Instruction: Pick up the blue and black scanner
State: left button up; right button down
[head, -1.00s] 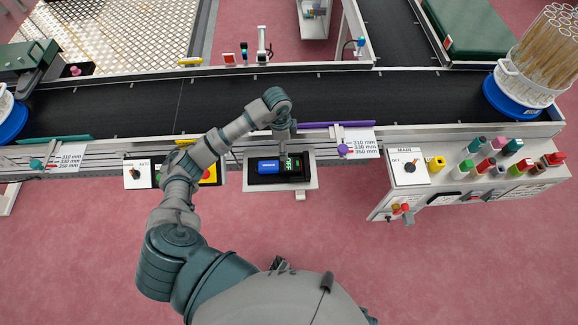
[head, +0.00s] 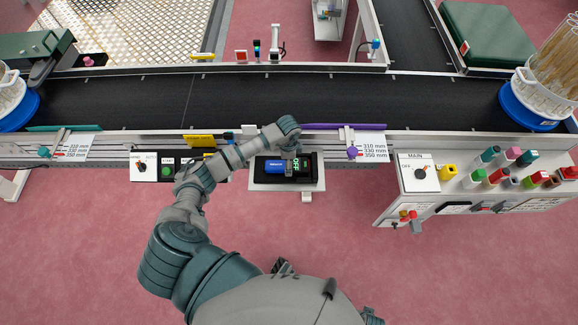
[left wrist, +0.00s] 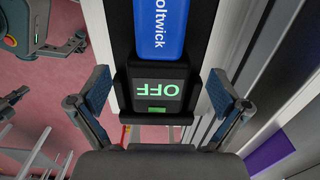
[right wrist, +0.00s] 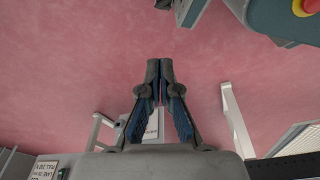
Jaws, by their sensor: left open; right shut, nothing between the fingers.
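The blue and black scanner (head: 275,167) lies flat in a black holder on a pale shelf (head: 287,187) at the conveyor's near edge. The left wrist view shows its blue part (left wrist: 160,28) and its black end with a green OFF display (left wrist: 160,88). My left gripper (left wrist: 160,92) is open, one finger on each side of the display end, with visible gaps. In the head view my left wrist covers part of that end. My right gripper (right wrist: 160,68) is shut and empty over the pink floor, away from the scanner.
A black conveyor belt (head: 250,100) runs behind the shelf. A switch box (head: 154,167) stands left of it and a MAIN control panel (head: 420,175) right. The floor in front is clear.

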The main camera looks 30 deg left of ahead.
pick_arm(q)
jog(key=f, duration=0.2)
jog(key=shift+d+f, duration=0.2)
jog(key=shift+f, duration=0.2)
jog(key=c, duration=1.4)
pick_arm(e)
jog(key=shift+w+r, duration=0.35)
jog(key=shift+r, duration=0.15)
pick_arm(q)
jog(key=shift+r, duration=0.1)
